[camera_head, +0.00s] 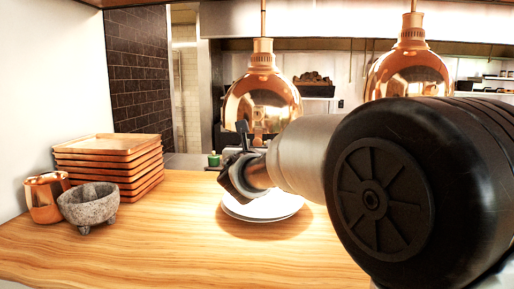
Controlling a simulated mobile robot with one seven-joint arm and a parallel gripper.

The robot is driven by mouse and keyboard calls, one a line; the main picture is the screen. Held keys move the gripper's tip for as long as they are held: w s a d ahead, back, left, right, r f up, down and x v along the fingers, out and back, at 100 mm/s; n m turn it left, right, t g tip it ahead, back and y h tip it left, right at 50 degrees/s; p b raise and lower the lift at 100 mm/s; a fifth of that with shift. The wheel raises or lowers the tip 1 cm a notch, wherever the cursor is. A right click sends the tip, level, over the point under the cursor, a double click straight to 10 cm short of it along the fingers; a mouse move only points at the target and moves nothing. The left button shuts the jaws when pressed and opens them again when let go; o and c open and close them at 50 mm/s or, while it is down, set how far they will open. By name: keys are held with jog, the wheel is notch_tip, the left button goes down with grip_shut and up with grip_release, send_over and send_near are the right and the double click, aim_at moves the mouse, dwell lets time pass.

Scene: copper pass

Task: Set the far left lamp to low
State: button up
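Two copper heat lamps hang over the wooden counter. The leftmost lamp in view (262,95) is a shiny dome on a thin rod, left of the picture's middle. Its lower edge meets the outline of my wrist. No switch or setting on it can be made out. The other lamp (408,72) hangs to the right, its lower part hidden behind my arm. My gripper (236,170) is below the leftmost lamp in the picture, dark and angled to the left. Its fingers are too small and turned away to tell whether they are open, and no held thing shows.
White plates (262,211) are stacked on the counter (150,245), partly behind my gripper. At left stand stacked wooden trays (108,160), a copper mug (43,198) and a stone mortar (90,207). The front left counter is clear. My arm hides the right side.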

jog(key=s, duration=1.7)
jog(key=shift+s+a, duration=0.25)
jog(key=s+d+f+m+g+h, duration=0.2)
jog(key=s+d+m, duration=0.1)
jog(key=d+m, duration=0.3)
jog(key=s+d+f+m+g+h, duration=0.25)
jog(key=d+m, duration=0.25)
jog(key=d, duration=0.4)
jog(key=s+d+f+m+g+h, duration=0.2)
jog(key=d+f+m+g, duration=0.1)
jog(key=d+m, duration=0.3)
jog(key=s+d+f+m+g+y, duration=0.25)
jog(key=s+d+f+m, duration=0.25)
jog(key=s+m, duration=0.25)
jog(key=s+a+f+m+g+y, duration=0.2)
jog(key=s+a+f+m+y, duration=0.25)
jog(key=s+m, duration=0.55)
notch_tip(320, 180, up, 17)
jog(key=w+a+m+p, duration=0.1)
jog(key=p, duration=1.7)
jog(key=shift+w+r, duration=0.15)
jog(key=shift+w, duration=0.05)
